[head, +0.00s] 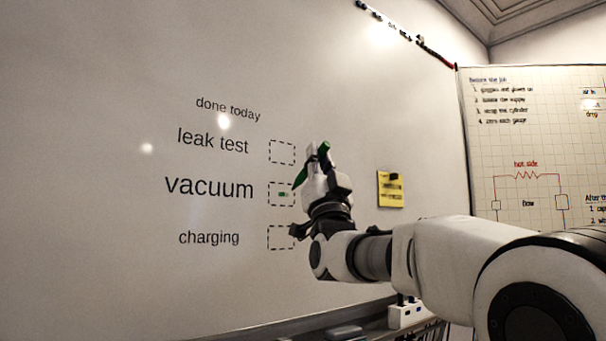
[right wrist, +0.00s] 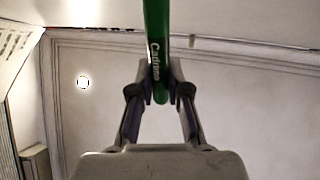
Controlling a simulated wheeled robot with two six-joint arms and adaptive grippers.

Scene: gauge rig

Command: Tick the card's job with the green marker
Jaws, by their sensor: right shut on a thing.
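My right gripper (head: 316,166) is shut on the green marker (head: 300,178), in front of the whiteboard beside the dashed boxes. In the right wrist view the marker (right wrist: 157,45) stands between the two fingertips (right wrist: 160,88). In the head view its lower end points left toward the board; I cannot tell whether it touches. The vacuum box (head: 272,200) has a small green mark (head: 282,194) in it. The leak test box (head: 281,152) and the charging box (head: 280,238) look empty where visible. A yellow card (head: 391,193) hangs on the board; its writing is too small to read.
The whiteboard (head: 80,110) is bare on its left. A tray (head: 300,325) runs below it, with a white holder (head: 406,315). Small items (head: 400,30) line the top edge. A paper chart (head: 530,150) stands at the right.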

